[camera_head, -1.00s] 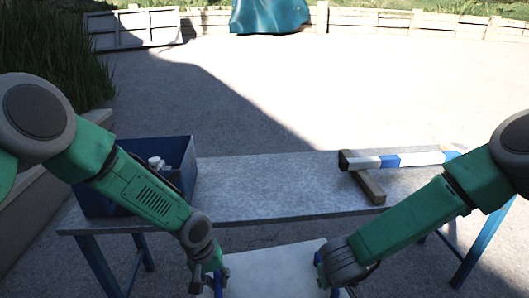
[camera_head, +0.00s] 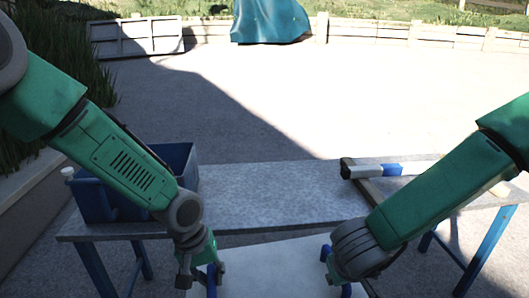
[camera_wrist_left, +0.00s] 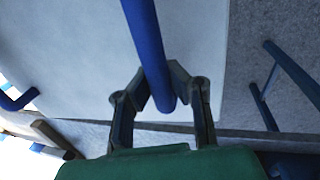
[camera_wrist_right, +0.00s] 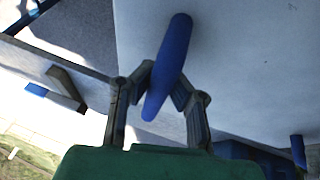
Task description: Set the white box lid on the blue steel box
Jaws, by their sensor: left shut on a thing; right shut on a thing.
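The white box lid (camera_head: 275,268) is a flat pale panel at the bottom middle of the head view, with a blue handle at each side. My left gripper (camera_head: 212,272) is shut on its left handle, a blue bar between the fingers in the left wrist view (camera_wrist_left: 150,50). My right gripper (camera_head: 335,272) is shut on the right handle, seen in the right wrist view (camera_wrist_right: 168,65). The lid is held in front of the table's near edge. The blue steel box (camera_head: 177,158) stands on the table's left end.
The grey table (camera_head: 270,190) has a clear middle. A blue and white bar (camera_head: 372,171) rests on a wooden piece at its right end, partly behind my right arm. A small white round thing (camera_head: 68,172) shows at the box's left edge. Open paving lies beyond.

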